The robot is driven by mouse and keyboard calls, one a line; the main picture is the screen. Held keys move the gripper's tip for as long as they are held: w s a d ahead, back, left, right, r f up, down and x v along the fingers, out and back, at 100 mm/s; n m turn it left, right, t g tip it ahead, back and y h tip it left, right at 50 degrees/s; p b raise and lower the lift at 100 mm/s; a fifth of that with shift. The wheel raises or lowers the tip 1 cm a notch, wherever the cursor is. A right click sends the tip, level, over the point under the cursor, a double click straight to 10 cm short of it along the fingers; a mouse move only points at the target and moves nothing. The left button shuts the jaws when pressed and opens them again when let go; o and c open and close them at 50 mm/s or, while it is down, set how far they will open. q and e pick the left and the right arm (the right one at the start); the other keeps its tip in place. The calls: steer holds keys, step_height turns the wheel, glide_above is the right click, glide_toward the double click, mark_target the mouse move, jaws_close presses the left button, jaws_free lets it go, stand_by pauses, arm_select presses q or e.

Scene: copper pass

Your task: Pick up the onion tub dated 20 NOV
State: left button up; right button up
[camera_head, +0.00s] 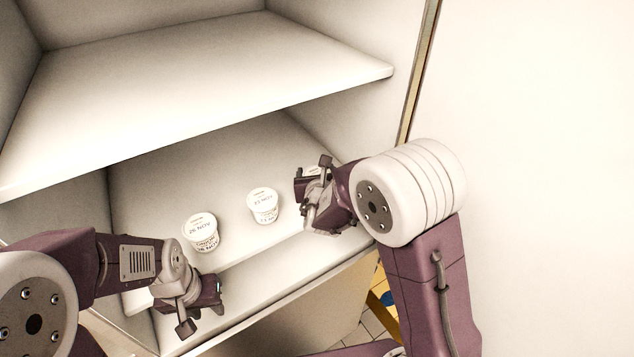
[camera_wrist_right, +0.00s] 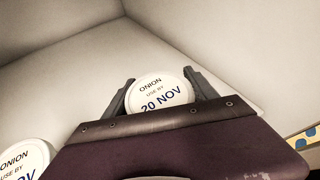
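The onion tub dated 20 NOV shows its white lid (camera_wrist_right: 160,92) in the right wrist view, between the two fingers of my right gripper (camera_wrist_right: 160,85). One finger is at each side of the lid, close to its edge. I cannot tell whether they press on it. In the head view the right gripper (camera_head: 314,195) is at the right end of the lower shelf and hides most of that tub. My left gripper (camera_head: 203,308) is open and empty, low in front of the shelf's left part.
A 22 or 23 NOV tub (camera_head: 263,205) and a 26 NOV tub (camera_head: 200,232) stand left of my right gripper on the lower shelf (camera_head: 165,180). An upper shelf (camera_head: 220,75) hangs above. The cabinet wall is close on the right.

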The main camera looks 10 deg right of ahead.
steer(key=c, duration=0.3)
step_height(320, 180, up, 10)
steer(key=shift+r+p, duration=0.1)
steer(key=shift+p, duration=0.55)
